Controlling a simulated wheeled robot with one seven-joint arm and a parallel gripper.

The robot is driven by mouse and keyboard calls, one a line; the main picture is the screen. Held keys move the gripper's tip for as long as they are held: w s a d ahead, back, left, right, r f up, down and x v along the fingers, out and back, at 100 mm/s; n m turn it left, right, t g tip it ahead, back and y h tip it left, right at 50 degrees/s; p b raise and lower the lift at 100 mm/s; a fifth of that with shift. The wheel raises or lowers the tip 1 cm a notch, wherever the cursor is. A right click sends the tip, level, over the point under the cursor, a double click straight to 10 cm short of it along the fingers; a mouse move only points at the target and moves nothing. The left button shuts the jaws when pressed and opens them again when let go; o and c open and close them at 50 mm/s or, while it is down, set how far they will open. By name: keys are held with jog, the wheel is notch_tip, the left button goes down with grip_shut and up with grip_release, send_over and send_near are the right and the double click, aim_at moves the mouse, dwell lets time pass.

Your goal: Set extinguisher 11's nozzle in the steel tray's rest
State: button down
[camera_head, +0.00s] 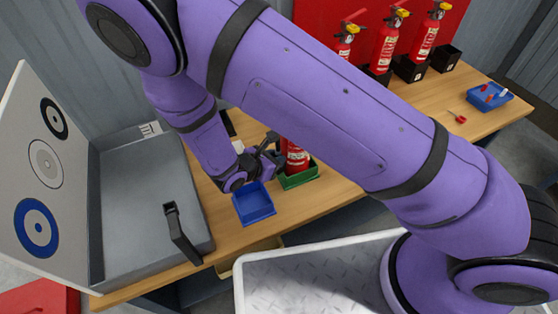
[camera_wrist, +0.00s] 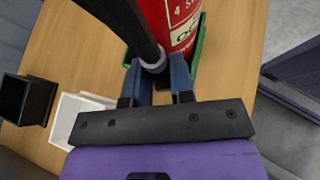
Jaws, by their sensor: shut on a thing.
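A red extinguisher (camera_head: 296,156) stands in a green holder (camera_head: 300,180), partly hidden behind my arm. Its number cannot be read. In the wrist view its red body (camera_wrist: 172,18) is close beyond my fingers. My gripper (camera_head: 268,150) is shut on a black nozzle or hose end with a grey collar (camera_wrist: 152,66), between blue fingers, beside the extinguisher. The grey steel tray (camera_head: 150,205) is at the left. A black upright bracket (camera_head: 180,235), seemingly the rest, stands at its right front edge, apart from my gripper.
A blue bin (camera_head: 254,206) lies just below my gripper on the wooden table (camera_head: 225,232). A target board (camera_head: 42,170) rises along the tray's left side. Several extinguishers (camera_head: 388,40) stand at the back. A white box (camera_wrist: 78,118) and black box (camera_wrist: 27,97) are nearby.

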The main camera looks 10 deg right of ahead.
jog(key=shift+r, duration=2.5)
jog(key=shift+r, duration=0.3)
notch_tip(320, 180, up, 13)
jog(key=s+a, duration=0.8)
jog(key=a, duration=0.6)
jog(key=s+a, duration=0.8)
jog(key=a, duration=0.6)
jog(key=f, duration=0.7)
jog(key=shift+w+d+f, duration=0.2)
jog(key=shift+d+f, duration=0.05)
jog(key=shift+d, duration=0.05)
dwell(0.8)
